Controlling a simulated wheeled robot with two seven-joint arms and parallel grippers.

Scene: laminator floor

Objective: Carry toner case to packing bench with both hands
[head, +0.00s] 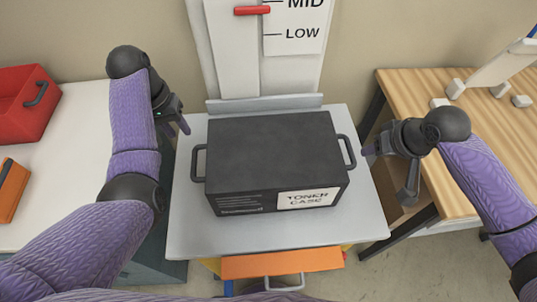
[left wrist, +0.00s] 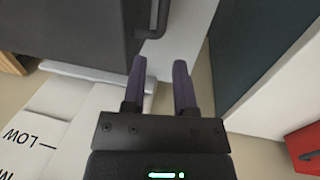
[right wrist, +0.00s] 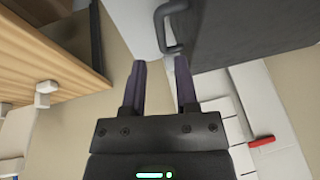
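The dark grey toner case (head: 275,150) sits flat on a light grey platform (head: 280,238), its white label facing me. It has a handle on each short side: the left handle (head: 198,163) and the right handle (head: 347,151). My left gripper (head: 180,128) is open and empty, beside the case and apart from its left handle, which also shows in the left wrist view (left wrist: 157,20). My right gripper (head: 388,170) is open and empty, to the right of the right handle, which also shows in the right wrist view (right wrist: 170,30). The wooden bench (head: 415,90) at the right may be the packing bench.
A white counter (head: 65,140) at the left holds a red bin (head: 25,100) and an orange item (head: 12,190). A white upright with a level scale (head: 295,40) stands behind the case. An orange drawer front (head: 282,262) is below the platform. White blocks (head: 455,89) stand on the bench.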

